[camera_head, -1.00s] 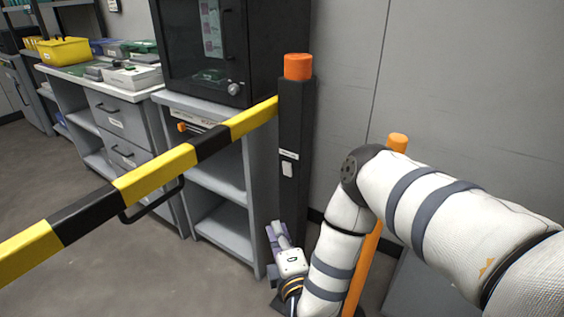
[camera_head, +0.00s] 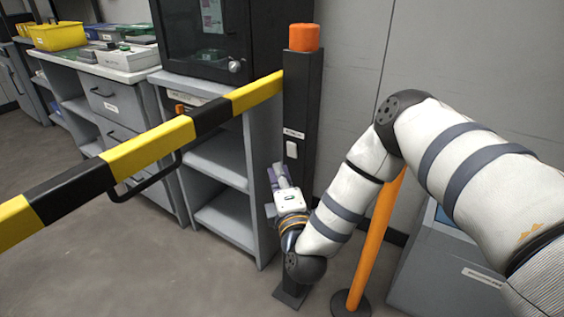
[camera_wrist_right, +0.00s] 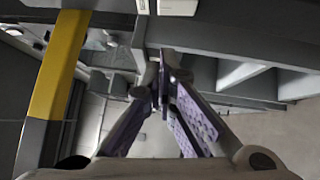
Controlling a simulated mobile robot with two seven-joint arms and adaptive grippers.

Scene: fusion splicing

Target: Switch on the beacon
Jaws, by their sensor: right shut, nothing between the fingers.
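The beacon looks to be the orange cap (camera_head: 304,37) on top of a black post (camera_head: 300,105). I see no clear glow from it. A small white switch (camera_head: 291,149) sits on the post's front face, under a small label (camera_head: 293,133). My right gripper (camera_head: 277,172) is shut and empty, pointing up just below the switch, in front of the post. Whether it touches the post is unclear. In the right wrist view its purple-padded fingers (camera_wrist_right: 165,62) meet, and a white piece, perhaps the switch (camera_wrist_right: 178,7), shows at the top edge. My left gripper is not in view.
A yellow-and-black barrier arm (camera_head: 140,150) reaches from the left to the post. An orange pole (camera_head: 375,245) stands right of the post, behind my right arm. Grey shelving (camera_head: 225,215) and a dark cabinet (camera_head: 205,45) stand behind the barrier. Open floor lies at left.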

